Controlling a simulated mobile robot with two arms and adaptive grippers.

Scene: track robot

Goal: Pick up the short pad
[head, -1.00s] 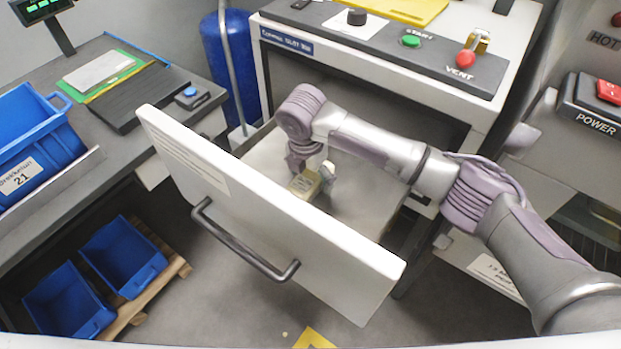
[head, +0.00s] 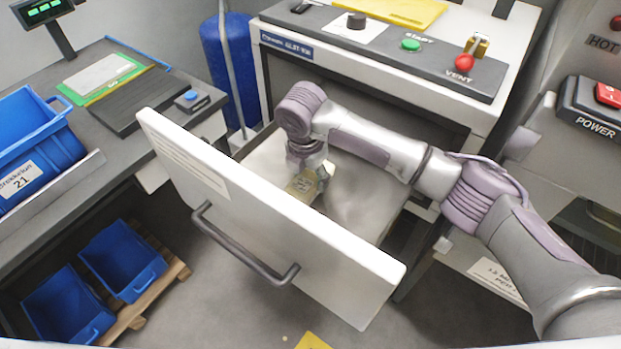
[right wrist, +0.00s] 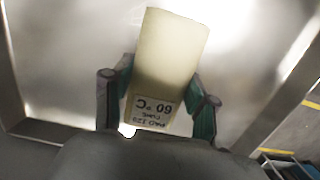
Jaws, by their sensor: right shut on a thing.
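The pad (head: 301,186) is a pale yellow block in the open drawer (head: 362,190), behind its white front panel. In the right wrist view the pad (right wrist: 170,55) has a printed label that reads "60 °C" upside down. My right gripper (head: 318,178) reaches down into the drawer and is shut on the pad. In the right wrist view its green-lined fingers (right wrist: 160,100) stand on both sides of the pad near the labelled end. I cannot tell whether the pad touches the drawer floor. My left gripper is not in view.
The drawer's front panel (head: 265,215) with a dark handle (head: 245,247) stands in front of the gripper. The oven's control top (head: 400,45) is behind. Blue bins (head: 125,258) and a grey bench (head: 110,165) are at the left.

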